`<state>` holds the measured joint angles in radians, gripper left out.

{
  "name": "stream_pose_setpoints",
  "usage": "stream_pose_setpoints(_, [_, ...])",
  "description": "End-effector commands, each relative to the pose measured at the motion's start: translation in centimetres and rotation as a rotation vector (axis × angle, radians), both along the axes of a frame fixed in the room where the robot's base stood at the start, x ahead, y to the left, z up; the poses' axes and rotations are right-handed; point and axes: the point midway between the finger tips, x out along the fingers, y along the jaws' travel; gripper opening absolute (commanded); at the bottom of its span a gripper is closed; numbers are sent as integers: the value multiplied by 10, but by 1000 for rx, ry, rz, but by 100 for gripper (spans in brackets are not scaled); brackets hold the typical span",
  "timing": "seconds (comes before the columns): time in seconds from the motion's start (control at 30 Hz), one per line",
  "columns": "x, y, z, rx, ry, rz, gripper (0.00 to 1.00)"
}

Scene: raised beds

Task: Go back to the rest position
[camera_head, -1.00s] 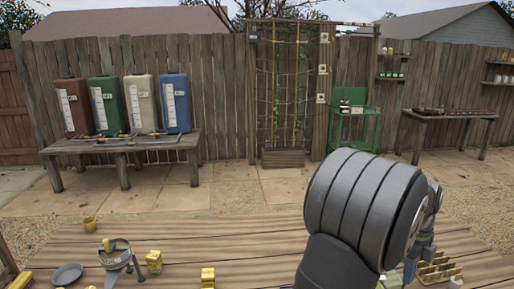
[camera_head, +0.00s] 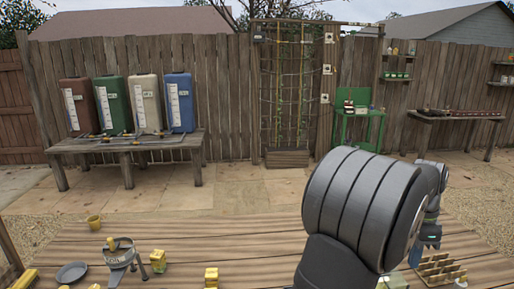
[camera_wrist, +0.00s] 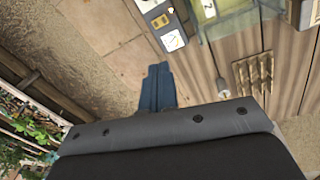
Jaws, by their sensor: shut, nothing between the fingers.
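My gripper (camera_wrist: 157,88) shows in the wrist view as dark blue fingers close together, shut and empty, above the edge of the wooden table (camera_wrist: 205,70). In the head view my arm fills the right foreground and hides much of the gripper. The gripper hangs over the right part of the wooden table (camera_head: 200,240). The rack also shows in the wrist view (camera_wrist: 253,78), apart from the fingers.
A grey funnel-topped device (camera_head: 118,257), a grey dish (camera_head: 72,271), a yellow cup (camera_head: 94,222) and yellow blocks (camera_head: 158,261) stand on the left of the table. Its middle is mostly clear. Beyond are a bench (camera_head: 127,151) with coloured tanks and a green stand (camera_head: 360,126).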

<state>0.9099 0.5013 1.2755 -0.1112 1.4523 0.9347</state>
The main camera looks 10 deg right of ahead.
Motion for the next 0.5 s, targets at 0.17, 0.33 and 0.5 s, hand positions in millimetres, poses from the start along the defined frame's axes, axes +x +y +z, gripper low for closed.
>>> stream_pose_setpoints(0.17, [3, 0, 9, 18, -1, 145, 0])
stream_pose_setpoints(0.33, [3, 2, 7, 40, 1, 260, 0])
stream_pose_setpoints(0.5, [-1, 1, -22, 38, 0, 256, 0])
